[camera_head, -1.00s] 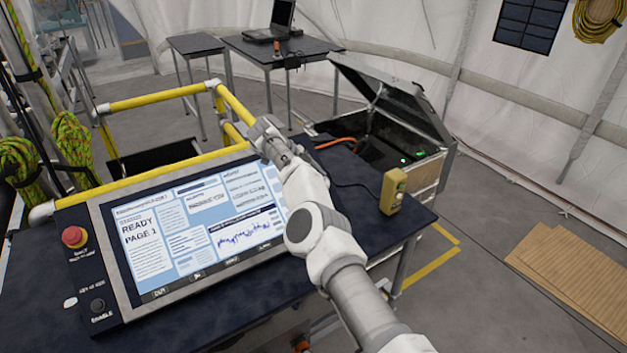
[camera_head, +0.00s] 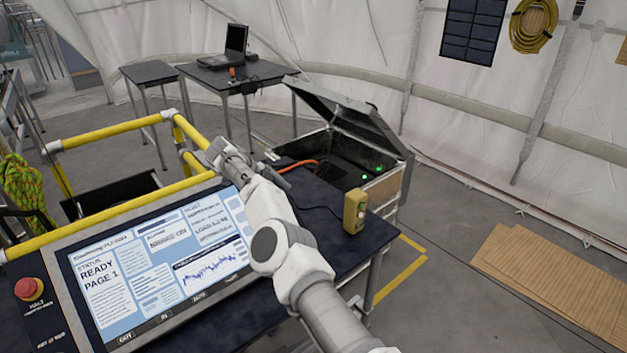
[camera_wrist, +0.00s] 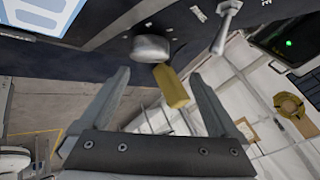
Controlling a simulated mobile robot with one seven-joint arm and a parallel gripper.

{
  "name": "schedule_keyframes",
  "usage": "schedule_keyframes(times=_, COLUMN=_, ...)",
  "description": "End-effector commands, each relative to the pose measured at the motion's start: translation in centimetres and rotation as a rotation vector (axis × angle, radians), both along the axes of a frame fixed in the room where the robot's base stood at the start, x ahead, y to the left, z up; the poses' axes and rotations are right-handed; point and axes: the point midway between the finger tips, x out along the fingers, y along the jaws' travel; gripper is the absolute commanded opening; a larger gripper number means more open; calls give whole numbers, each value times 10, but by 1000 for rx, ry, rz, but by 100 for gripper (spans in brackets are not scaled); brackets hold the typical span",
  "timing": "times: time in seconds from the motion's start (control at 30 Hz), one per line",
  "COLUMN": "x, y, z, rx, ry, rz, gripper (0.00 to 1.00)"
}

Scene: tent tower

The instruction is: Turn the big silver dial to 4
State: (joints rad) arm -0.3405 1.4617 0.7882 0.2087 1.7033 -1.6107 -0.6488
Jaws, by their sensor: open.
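The big silver dial (camera_wrist: 150,48) shows in the wrist view as a smooth rounded knob on the dark panel, just ahead of my gripper and between its fingers in the picture. My gripper (camera_wrist: 160,75) is open and empty, its fingers apart on either side. No contact with the dial shows. I cannot read the dial's numbers or setting. In the head view my gripper (camera_head: 225,152) is over the far edge of the desk, near the screen's upper corner. I cannot make out the dial there.
A yellow box (camera_head: 354,211) stands on the desk (camera_head: 325,245) to the right of my arm; a yellow block (camera_wrist: 172,88) shows near the dial. A metal lever (camera_wrist: 228,24) is close by.

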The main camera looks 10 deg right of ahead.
Motion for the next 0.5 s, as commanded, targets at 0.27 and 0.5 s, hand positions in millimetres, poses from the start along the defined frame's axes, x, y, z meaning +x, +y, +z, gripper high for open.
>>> schedule_keyframes(times=0.27, x=0, y=-7, z=1, rx=3, ry=-1, rz=-1, gripper=96)
schedule_keyframes(times=0.5, x=-2, y=-13, z=5, rx=3, ry=-1, rz=-1, gripper=96)
